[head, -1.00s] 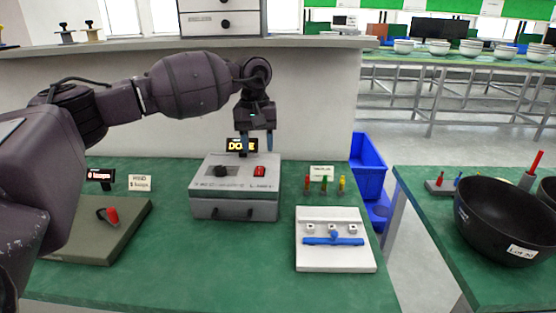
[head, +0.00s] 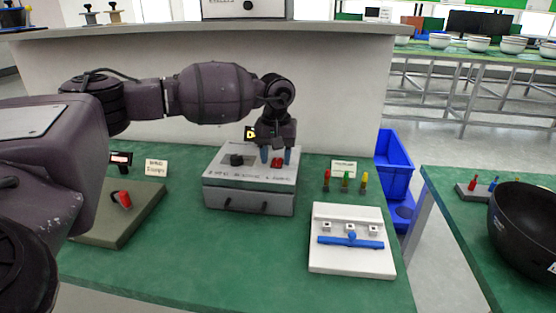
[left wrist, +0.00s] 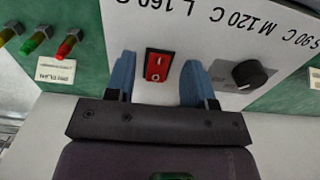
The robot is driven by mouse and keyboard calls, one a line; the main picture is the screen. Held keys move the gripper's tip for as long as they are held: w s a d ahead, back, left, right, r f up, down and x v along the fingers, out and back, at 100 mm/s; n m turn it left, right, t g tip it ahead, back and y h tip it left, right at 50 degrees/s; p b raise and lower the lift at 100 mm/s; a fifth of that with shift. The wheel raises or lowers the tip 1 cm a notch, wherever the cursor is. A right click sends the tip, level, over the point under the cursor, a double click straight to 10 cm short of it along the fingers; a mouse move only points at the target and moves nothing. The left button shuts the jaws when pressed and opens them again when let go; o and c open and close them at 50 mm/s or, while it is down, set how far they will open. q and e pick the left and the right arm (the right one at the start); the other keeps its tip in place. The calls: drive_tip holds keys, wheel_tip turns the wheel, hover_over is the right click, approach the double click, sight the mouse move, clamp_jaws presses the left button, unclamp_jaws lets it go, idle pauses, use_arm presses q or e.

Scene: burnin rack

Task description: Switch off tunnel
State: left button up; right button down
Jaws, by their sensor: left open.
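The tunnel is a grey box (head: 248,199) on the green table, with a black knob (head: 236,160) and a red rocker switch (head: 277,162) on its top panel. My left gripper (head: 275,157) is open, pointing down over the switch. In the left wrist view the red switch (left wrist: 158,65) lies between the two blue fingertips (left wrist: 160,75), with a gap on each side. The knob (left wrist: 250,75) is to the right there. A display behind the box is partly hidden by my gripper. My right gripper is not in view.
A white board with a blue bar (head: 352,262) lies right of the box. Red, green and yellow pegs (head: 346,182) stand behind it. An olive board with a red-handled part (head: 122,225) is at left. A blue bin (head: 394,165) stands beyond the table's right edge.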

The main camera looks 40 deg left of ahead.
use_arm(q)
drive_tip(key=shift+f, duration=0.4)
